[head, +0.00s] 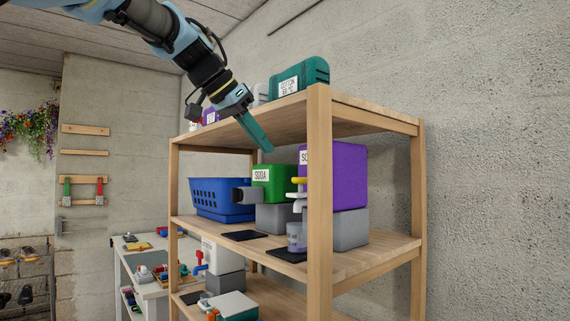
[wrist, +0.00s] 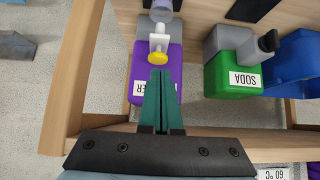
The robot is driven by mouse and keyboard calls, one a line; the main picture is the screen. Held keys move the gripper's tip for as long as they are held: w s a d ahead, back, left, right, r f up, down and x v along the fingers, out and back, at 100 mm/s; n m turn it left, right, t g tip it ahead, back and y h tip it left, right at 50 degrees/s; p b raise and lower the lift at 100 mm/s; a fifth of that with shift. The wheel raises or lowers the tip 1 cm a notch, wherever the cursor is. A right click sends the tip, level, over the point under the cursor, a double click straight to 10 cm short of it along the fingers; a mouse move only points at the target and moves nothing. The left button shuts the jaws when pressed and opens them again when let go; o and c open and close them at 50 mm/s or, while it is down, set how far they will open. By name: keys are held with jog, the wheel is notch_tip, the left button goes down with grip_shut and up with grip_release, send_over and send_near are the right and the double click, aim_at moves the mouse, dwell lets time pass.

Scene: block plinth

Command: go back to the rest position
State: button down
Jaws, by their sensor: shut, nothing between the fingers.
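My gripper (head: 267,148) has long teal fingers and is shut and empty. In the head view it hangs from my arm at the front of the wooden shelf unit (head: 319,200), pointing down to the right, just above the green SODA container (head: 272,184) in the picture. In the wrist view the closed fingers (wrist: 160,78) overlap the purple container (wrist: 138,88) with its yellow-knobbed tap (wrist: 158,57). The green container (wrist: 232,76) is to the right there. I cannot tell from the pictures how far the fingertips are from the containers.
The shelf's top board (head: 355,111) and front post are close to my gripper. A blue basket (head: 222,200) stands on the middle shelf, and a teal container (head: 300,76) on top. A cluttered table (head: 150,264) is behind left. Open room lies left of the shelf.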

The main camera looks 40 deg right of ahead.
dwell(0.3)
jog(key=w+a+f+n+t+y, duration=0.1)
jog(key=w+a+f+n+y, duration=0.1)
jog(key=w+a+f+n, duration=0.55)
jog(key=w+a+f+n+t+y, duration=0.2)
jog(key=w+a+f, duration=0.6)
jog(key=a+f, duration=0.55)
jog(key=s+a+f+n+y, duration=0.2)
jog(key=a+f+n+y, duration=0.15)
jog(key=a+f, duration=0.85)
jog(key=s+a+f+n, duration=0.2)
jog(key=s+a+f, duration=0.2)
jog(key=a+f, duration=0.1)
jog(key=s+a+f+n+g+y, duration=0.1)
jog(key=s+a+f+n, duration=0.1)
jog(key=s+a+f, duration=0.3)
jog(key=a, duration=0.3)
jog(key=shift+a+f, duration=0.2)
jog(key=shift+f, duration=0.05)
jog(key=shift+w+y, duration=0.1)
jog(key=shift+y, duration=0.15)
